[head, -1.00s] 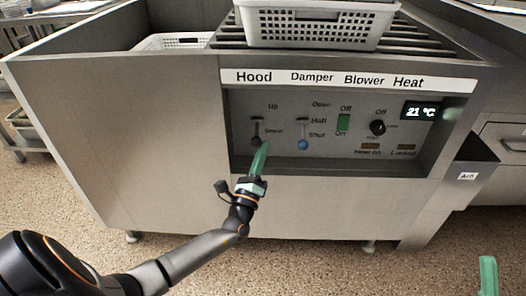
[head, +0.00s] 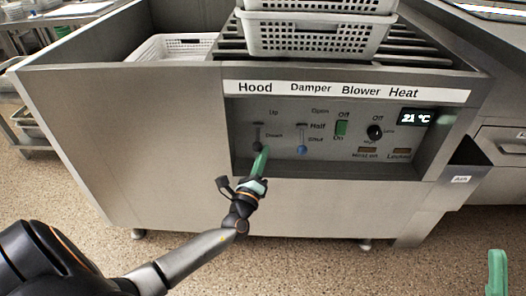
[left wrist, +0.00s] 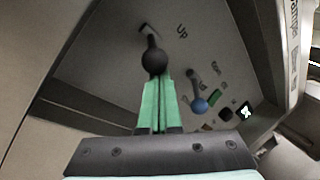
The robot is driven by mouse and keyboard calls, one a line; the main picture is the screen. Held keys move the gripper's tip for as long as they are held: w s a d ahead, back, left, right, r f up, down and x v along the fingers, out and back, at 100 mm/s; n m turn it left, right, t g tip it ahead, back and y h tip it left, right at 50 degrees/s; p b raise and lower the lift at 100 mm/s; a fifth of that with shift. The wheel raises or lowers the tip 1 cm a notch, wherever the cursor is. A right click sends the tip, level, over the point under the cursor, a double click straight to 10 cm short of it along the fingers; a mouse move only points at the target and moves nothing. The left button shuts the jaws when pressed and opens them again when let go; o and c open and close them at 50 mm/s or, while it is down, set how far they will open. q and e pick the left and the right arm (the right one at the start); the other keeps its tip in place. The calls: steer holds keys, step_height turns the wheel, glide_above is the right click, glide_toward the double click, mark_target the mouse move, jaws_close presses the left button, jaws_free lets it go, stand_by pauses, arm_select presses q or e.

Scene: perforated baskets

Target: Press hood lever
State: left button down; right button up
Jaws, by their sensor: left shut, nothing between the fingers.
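The hood lever (head: 258,146) has a dark round knob and sits under the "Hood" label, at the lower "Down" end of its slot. It also shows in the left wrist view (left wrist: 154,60), just beyond my fingertips. My left gripper (head: 264,152) has green fingers, shut and empty, with the tips right at the knob's lower side; I cannot tell if they touch it. In the left wrist view the shut fingers (left wrist: 157,88) point at the knob. A green fingertip of my right gripper (head: 497,262) shows at the lower right; its jaw state is unclear.
The damper lever (head: 302,149) with a blue knob is just right of the hood lever. The green blower switch (head: 341,128) and black heat knob (head: 375,132) are farther right. The panel is recessed in the steel housing. White perforated baskets (head: 318,37) stand on top.

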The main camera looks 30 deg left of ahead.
step_height(320, 180, up, 10)
steer(key=n+p, duration=0.1)
steer(key=p, duration=0.8)
steer(key=w+d+f+m+g+h+p, duration=0.1)
steer(key=w+f+m+g+h+p, duration=0.25)
steer(key=f, duration=0.55)
steer(key=w+d+f+m+g+h, duration=0.1)
steer(key=w+d+f+m+h, duration=0.15)
steer(key=f+m+h, duration=0.5)
arm_select(q)
steer(key=r+g, duration=0.1)
steer(key=r+n+g+p, duration=0.1)
steer(key=r, duration=0.1)
steer(key=r+g+h+p, duration=0.1)
steer(key=g, duration=0.1)
steer(key=shift+s+r, duration=0.4)
arm_select(e)
steer(key=s+f+g, duration=0.3)
steer(key=f, duration=0.6)
steer(key=s+f+g+h, duration=0.1)
steer(key=f+g, duration=0.3)
steer(key=f, duration=0.5)
steer(key=shift+s+a+f+n, duration=0.15)
steer(key=shift+s+a+n, duration=0.25)
steer(key=shift+s, duration=0.5)
steer(key=shift+w, duration=0.1)
